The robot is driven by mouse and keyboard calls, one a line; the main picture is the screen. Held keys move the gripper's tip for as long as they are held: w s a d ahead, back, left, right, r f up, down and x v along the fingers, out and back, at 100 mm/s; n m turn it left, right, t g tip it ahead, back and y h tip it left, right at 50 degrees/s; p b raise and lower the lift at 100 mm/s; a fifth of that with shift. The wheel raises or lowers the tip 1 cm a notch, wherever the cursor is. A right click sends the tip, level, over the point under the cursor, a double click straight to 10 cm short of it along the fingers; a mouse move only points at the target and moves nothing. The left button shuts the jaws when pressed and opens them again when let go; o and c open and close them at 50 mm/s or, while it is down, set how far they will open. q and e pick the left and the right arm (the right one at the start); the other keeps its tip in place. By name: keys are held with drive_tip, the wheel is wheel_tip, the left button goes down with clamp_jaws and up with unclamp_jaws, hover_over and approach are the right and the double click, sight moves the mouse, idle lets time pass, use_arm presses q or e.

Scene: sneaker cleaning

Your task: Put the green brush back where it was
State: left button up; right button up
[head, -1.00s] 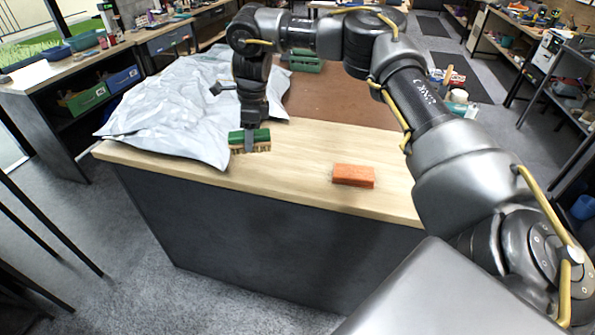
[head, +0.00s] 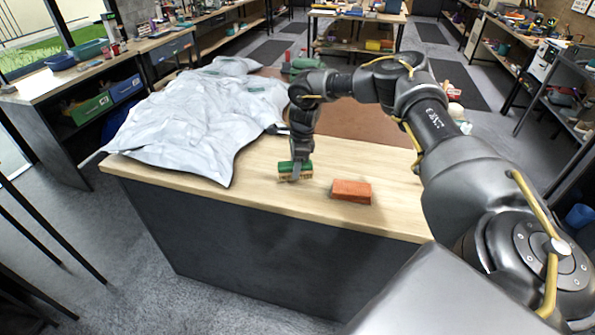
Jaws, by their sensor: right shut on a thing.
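The green brush (head: 287,168), with a green back and tan bristles, is at the front part of the wooden worktop (head: 255,190). My right gripper (head: 295,175) points down and is shut on it. The brush is at or just above the wood; I cannot tell if the bristles touch. It lies left of the orange-red block (head: 351,191), with a small gap between them. My left gripper is not in view.
A crumpled silver-grey sheet or bag (head: 195,120) covers the worktop's left side. A brown mat (head: 345,120) lies behind my arm, with a green object (head: 305,65) at its far edge. Bare wood surrounds the brush at the front.

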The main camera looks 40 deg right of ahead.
drive_tip(key=shift+s+d+f, duration=0.1)
drive_tip(key=shift+d+f, duration=0.05)
drive_tip(key=shift+d, duration=0.05)
drive_tip(key=f+p, duration=0.2)
drive_tip(key=f, duration=0.1)
drive_tip(key=shift+s+d, duration=0.15)
drive_tip(key=shift+d, duration=0.15)
drive_tip(key=shift+f, duration=0.45)
drive_tip(key=o, duration=1.2)
drive_tip(key=shift+f, duration=0.15)
